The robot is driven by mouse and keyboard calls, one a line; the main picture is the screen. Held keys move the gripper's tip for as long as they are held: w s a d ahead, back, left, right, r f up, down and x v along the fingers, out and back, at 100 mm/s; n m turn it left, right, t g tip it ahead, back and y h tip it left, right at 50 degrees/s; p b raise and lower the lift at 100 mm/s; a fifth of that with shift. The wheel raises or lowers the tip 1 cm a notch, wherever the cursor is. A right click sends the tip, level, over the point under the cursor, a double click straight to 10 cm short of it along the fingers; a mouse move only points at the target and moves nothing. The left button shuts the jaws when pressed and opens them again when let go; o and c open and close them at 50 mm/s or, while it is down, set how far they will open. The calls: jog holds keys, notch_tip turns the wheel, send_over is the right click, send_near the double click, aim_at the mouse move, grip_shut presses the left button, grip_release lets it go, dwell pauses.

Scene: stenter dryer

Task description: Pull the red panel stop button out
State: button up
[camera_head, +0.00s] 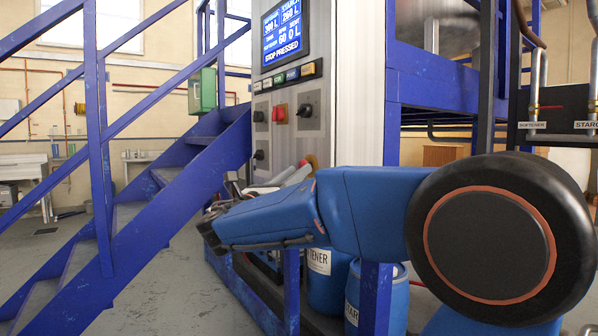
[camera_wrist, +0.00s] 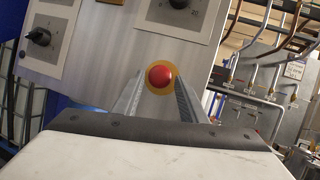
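The red panel stop button (camera_wrist: 160,76) is a round red cap on a yellow disc, on the grey panel face in the wrist view. In the head view a small part of the red and yellow button (camera_head: 312,160) shows just beyond my fingertips. My gripper (camera_wrist: 158,88) is open, with one finger on each side of the red cap in the picture. Nothing is between the fingers except the view of the button. I cannot tell whether the fingertips reach past the cap or touch it. My gripper (camera_head: 298,176) also shows in the head view, pointing up at the panel.
Black rotary knobs (camera_wrist: 39,37) sit on the panel near the button. The panel screen (camera_head: 285,33) reads "STOP PRESSED". A red control (camera_head: 278,113) sits higher on the panel. Blue stairs (camera_head: 150,195) stand left, and blue drums (camera_head: 328,280) stand below my arm.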

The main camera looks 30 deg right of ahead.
jog(key=shift+x, duration=1.05)
grip_shut()
jog(key=shift+a, duration=0.75)
grip_release()
jog(key=shift+a, duration=0.15)
